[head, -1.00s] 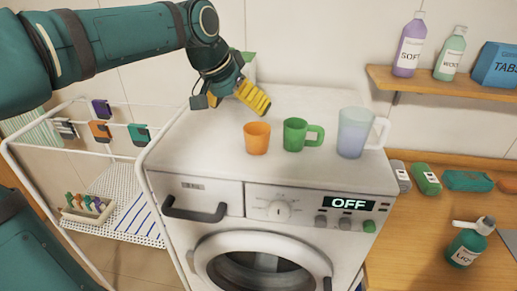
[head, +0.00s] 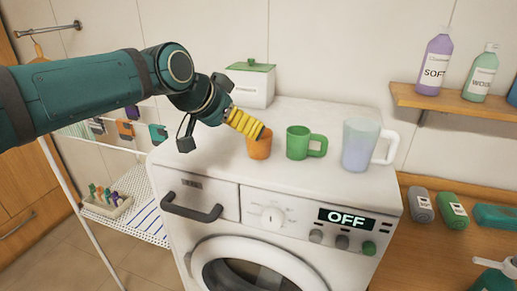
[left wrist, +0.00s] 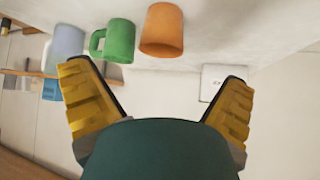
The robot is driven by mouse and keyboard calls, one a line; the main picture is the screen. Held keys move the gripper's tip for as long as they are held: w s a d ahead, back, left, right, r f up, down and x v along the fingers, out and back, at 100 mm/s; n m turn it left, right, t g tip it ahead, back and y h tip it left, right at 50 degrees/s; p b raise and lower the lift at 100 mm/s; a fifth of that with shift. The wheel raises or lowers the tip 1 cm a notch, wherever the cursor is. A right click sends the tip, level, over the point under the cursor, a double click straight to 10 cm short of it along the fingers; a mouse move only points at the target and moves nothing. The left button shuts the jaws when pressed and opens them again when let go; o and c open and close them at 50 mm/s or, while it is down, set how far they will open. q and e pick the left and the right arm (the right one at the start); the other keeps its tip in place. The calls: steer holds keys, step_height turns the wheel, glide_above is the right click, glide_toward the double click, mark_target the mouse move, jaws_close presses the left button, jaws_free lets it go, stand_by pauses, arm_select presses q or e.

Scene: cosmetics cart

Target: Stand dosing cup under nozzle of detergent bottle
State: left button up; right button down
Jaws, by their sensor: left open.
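An orange cup (head: 260,147), which looks like the dosing cup, stands upright on the white washing machine (head: 226,165). My left gripper (head: 246,124), with yellow ribbed fingers, is just above and behind the cup and overlaps its rim in the head view. In the left wrist view the gripper's fingers (left wrist: 160,105) are spread wide, with nothing between them. The orange cup (left wrist: 162,30) is beyond them near the top. The green pump bottle (head: 497,276) is cut off at the lower right corner of the head view. My right gripper is not in view.
A green mug (head: 298,142) stands close to the right of the orange cup, then a translucent jug (head: 360,146). A white box with a green lid (head: 250,85) is behind the gripper. A wooden shelf (head: 440,100) with bottles is at right. A drying rack (head: 72,190) is at left.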

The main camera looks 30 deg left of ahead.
mark_target(259, 144)
arm_select(q)
steer(key=x, duration=0.5)
steer(key=shift+w, duration=0.1)
steer(key=shift+w+r+x, duration=0.1)
steer(key=shift+x, duration=1.25)
steer(key=shift+w+r+x, duration=0.1)
steer(key=shift+w+x, duration=0.05)
steer(key=shift+x, duration=1.2)
steer(key=shift+a, duration=0.1)
steer(key=c, duration=1)
steer(key=shift+r, duration=0.1)
steer(key=shift+c, duration=0.3)
